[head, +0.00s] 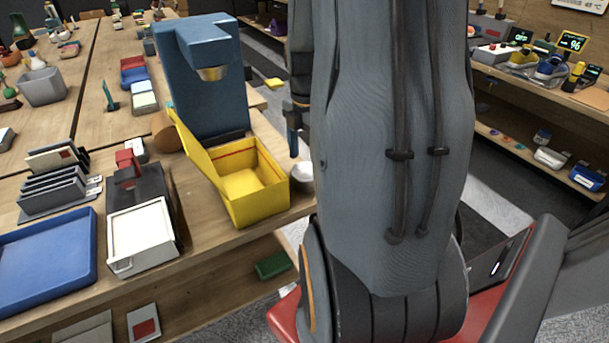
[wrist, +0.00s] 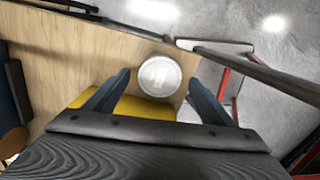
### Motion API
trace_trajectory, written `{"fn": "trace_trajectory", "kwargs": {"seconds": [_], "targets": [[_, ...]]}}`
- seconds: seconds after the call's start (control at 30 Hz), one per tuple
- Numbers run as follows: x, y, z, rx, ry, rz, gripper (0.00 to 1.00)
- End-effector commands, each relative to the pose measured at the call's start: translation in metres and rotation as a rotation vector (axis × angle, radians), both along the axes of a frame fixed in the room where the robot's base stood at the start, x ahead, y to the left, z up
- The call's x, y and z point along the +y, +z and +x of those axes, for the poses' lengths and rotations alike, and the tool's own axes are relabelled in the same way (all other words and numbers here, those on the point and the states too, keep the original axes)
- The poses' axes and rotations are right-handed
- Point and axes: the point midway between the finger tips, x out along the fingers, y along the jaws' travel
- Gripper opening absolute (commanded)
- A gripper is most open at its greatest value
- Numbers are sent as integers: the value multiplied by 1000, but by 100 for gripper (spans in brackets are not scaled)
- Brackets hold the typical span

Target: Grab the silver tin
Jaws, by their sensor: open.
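The silver tin (wrist: 160,76) is a round, pale metal can seen from above in the wrist view, near the table edge. In the head view the tin (head: 303,176) shows just right of the yellow box, partly hidden by my arm. My gripper (wrist: 158,80) is open, with its two blue-grey fingers on either side of the tin in the wrist picture. No contact between the fingers and the tin can be made out. In the head view the gripper is mostly hidden behind my arm.
An open yellow box (head: 262,204) stands close beside the tin, with a tall blue machine (head: 205,95) behind it. A white-lidded box (head: 142,237) and a blue tray (head: 45,262) are farther left. The table's edge lies close to the tin's right.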

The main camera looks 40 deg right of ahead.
Motion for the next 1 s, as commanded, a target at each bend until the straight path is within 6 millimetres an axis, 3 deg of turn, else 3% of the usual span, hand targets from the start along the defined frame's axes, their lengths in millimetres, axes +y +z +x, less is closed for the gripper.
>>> {"fn": "trace_trajectory", "kwargs": {"seconds": [0.4,0.7,0.93,1.0], "targets": [[2,-46,-1,2,-2,1,76],[2,-50,-1,0,-4,0,76],[2,-49,-1,0,-4,0,37],[2,-49,-1,0,-4,0,35]]}}
